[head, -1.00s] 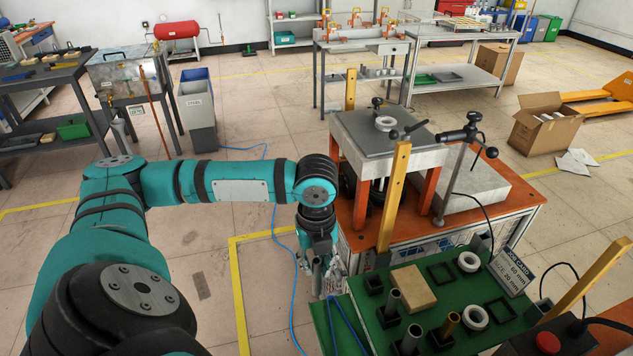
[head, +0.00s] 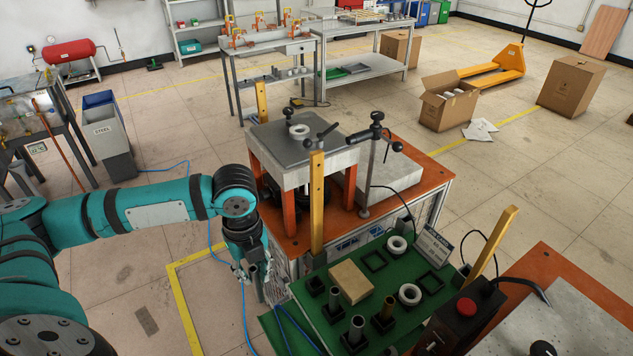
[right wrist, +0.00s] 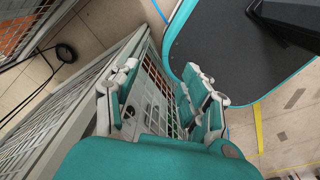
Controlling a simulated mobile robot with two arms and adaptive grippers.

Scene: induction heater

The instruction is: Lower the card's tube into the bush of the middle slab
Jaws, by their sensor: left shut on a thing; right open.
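My left gripper (head: 250,274) hangs fingers-down in the head view, left of the green board (head: 285,322). It is shut on a narrow grey tube-like piece (head: 261,283), partly hidden by the fingers. Grey tubes (head: 334,299) (head: 355,328) and a brass-coloured tube (head: 387,307) stand upright in black square holders on the board; one holder (head: 316,285) looks empty. A grey slab (head: 275,136) rests on orange legs, with a white ring (head: 299,131) on top. I cannot tell which slab is the middle one, nor see its bush. My right gripper (right wrist: 163,97) is open and empty in the right wrist view.
The job card (head: 433,246) stands at the board's back right; its text is unreadable.

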